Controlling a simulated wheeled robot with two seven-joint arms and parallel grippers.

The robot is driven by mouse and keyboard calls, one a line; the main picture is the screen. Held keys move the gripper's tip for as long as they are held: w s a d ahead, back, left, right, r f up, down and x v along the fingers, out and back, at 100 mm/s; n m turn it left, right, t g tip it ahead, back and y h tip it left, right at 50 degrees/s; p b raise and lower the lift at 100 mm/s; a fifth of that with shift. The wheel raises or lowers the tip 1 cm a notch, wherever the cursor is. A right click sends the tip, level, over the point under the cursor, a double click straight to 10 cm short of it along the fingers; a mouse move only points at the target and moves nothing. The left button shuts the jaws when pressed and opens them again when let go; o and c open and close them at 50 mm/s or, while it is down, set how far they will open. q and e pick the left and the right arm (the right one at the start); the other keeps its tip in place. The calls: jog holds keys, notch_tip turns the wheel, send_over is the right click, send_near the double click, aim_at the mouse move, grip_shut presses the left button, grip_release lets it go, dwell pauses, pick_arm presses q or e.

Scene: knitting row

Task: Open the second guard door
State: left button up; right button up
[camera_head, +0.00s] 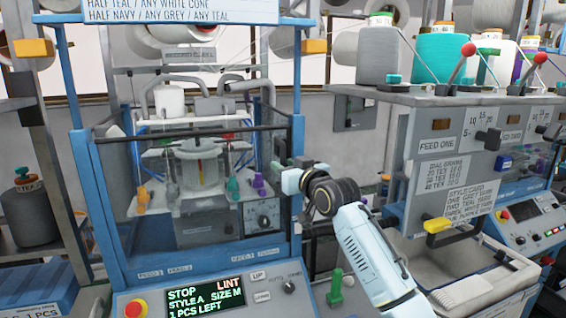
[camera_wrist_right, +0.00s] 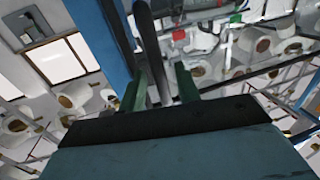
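The blue-framed knitting machine (camera_head: 88,190) stands at left with clear guard panels and a dark top rail (camera_head: 190,134). Its right-hand guard panel (camera_head: 268,150) is beside my right gripper (camera_head: 288,178); I cannot tell which door counts as the second, or how far it is open. In the right wrist view, the two green fingers (camera_wrist_right: 162,88) are apart, with a dark upright bar (camera_wrist_right: 147,40) showing between them. The bar looks like a door handle; a gap shows beside it, and I cannot tell whether either finger touches it. My left gripper is not in view.
Below is the control panel (camera_head: 185,303) with a red button (camera_head: 136,308) and a display reading STOP, LINT. A green-handled lever (camera_head: 335,286) stands near my right forearm. At right is the feed unit (camera_head: 437,145) with yarn cones and a grey bin (camera_head: 480,268).

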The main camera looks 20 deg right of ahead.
jog(key=shift+x, duration=0.75)
jog(key=shift+c, duration=0.4)
grip_shut()
